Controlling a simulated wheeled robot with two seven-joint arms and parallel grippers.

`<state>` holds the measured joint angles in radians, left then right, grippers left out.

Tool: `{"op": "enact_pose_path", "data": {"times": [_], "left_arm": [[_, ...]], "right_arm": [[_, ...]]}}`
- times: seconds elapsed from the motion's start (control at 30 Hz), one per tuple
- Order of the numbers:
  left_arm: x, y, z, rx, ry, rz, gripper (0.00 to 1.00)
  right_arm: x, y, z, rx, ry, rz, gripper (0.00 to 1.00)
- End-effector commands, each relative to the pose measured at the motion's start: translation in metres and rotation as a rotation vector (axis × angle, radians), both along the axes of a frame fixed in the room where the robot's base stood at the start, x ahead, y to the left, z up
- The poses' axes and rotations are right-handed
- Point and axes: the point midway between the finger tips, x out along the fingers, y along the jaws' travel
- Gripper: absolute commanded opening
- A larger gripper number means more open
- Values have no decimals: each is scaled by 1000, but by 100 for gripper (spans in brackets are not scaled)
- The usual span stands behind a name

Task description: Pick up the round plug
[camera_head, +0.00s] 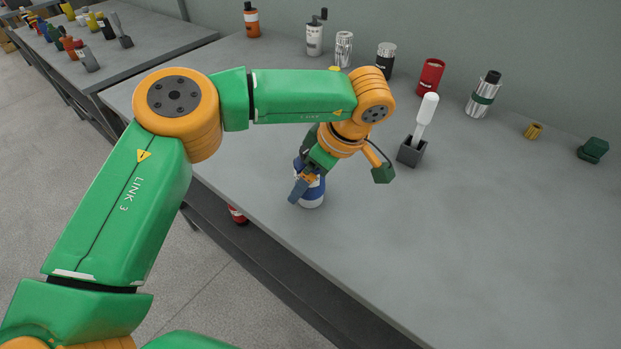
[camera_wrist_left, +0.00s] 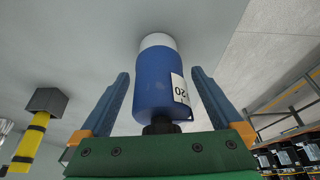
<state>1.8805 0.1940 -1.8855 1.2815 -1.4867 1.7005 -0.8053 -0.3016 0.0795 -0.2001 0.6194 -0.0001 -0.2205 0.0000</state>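A small gold ribbed round piece (camera_head: 533,131), which may be the round plug, lies on the right part of the bench; I cannot confirm it. My left gripper (camera_head: 306,186) is over a blue bottle (camera_head: 315,190) with a white base, near the bench's front edge. In the left wrist view the blue bottle (camera_wrist_left: 155,85) stands between my two blue fingers (camera_wrist_left: 160,73), its black cap toward the palm. Gaps show on both sides, so the gripper is open and not holding it. My right gripper is not in view.
A dark holder (camera_head: 411,152) with a white-handled tool stands right of the arm. A red can (camera_head: 430,77), a silver flask (camera_head: 483,95) and several containers line the back. A green block (camera_head: 593,151) lies far right. The right front of the bench (camera_head: 480,240) is clear.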

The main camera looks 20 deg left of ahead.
Motion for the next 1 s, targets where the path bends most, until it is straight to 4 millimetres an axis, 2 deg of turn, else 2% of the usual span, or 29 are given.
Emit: {"op": "enact_pose_path", "data": {"times": [0.03,0.07,0.33,0.67,0.8,0.87,1.0], "left_arm": [[0,0,0,0,0,0,89],[0,0,0,0,0,0,81],[0,0,0,0,0,0,8],[1,0,7,0,-4,1,7],[1,-1,29,-2,-5,2,7],[-10,1,42,-2,-4,-2,7],[-43,7,82,-3,-8,-1,7]], "right_arm": [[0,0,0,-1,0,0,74],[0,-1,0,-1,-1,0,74],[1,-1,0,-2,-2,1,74],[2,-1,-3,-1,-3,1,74],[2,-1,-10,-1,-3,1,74],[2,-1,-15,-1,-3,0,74],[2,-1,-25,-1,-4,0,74]]}}
